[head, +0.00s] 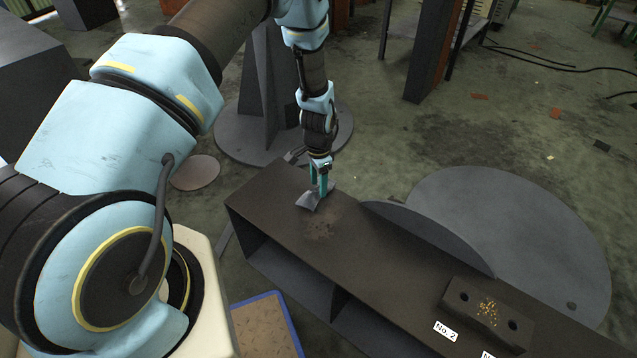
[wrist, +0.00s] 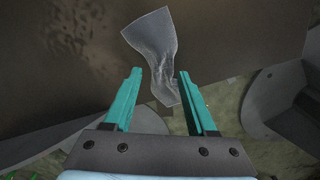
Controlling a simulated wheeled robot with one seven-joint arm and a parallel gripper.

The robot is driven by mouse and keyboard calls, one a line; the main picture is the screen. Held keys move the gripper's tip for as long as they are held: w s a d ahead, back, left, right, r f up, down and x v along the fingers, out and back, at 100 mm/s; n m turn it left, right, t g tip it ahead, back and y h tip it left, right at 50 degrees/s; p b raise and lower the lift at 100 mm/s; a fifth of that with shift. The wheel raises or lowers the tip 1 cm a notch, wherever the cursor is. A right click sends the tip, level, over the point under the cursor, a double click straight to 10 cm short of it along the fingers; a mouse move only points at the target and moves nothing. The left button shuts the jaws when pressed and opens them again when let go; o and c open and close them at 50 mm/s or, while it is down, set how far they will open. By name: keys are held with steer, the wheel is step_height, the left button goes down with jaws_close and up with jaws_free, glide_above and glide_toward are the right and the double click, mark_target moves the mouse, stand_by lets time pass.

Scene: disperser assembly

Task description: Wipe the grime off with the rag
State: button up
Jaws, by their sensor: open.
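The grey rag (head: 308,202) lies crumpled on the far left end of the dark bench top. In the wrist view the rag (wrist: 150,36) is a pale, twisted strip near the bench edge. My gripper (head: 320,188) points down over the rag. Its teal fingers (wrist: 160,74) are open, one on each side of the rag's narrow lower part, with visible gaps. The grime (head: 321,224) is a dark speckled patch on the bench top, just in front of the rag. It also shows in the wrist view (wrist: 80,45), left of the rag.
The dark bench (head: 375,250) has open compartments below. A block (head: 487,314) with two holes and golden specks stands at its right end, by a "No. 2" label (head: 446,331). A large grey disc (head: 545,235) lies behind. The bench middle is clear.

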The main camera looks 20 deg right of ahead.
steer(key=o, duration=0.6)
steer(key=shift+f, duration=0.1)
steer(key=shift+f+b, duration=0.8)
steer(key=shift+f, duration=0.35)
jaws_close()
steer(key=shift+r, duration=0.1)
stand_by(0.6)
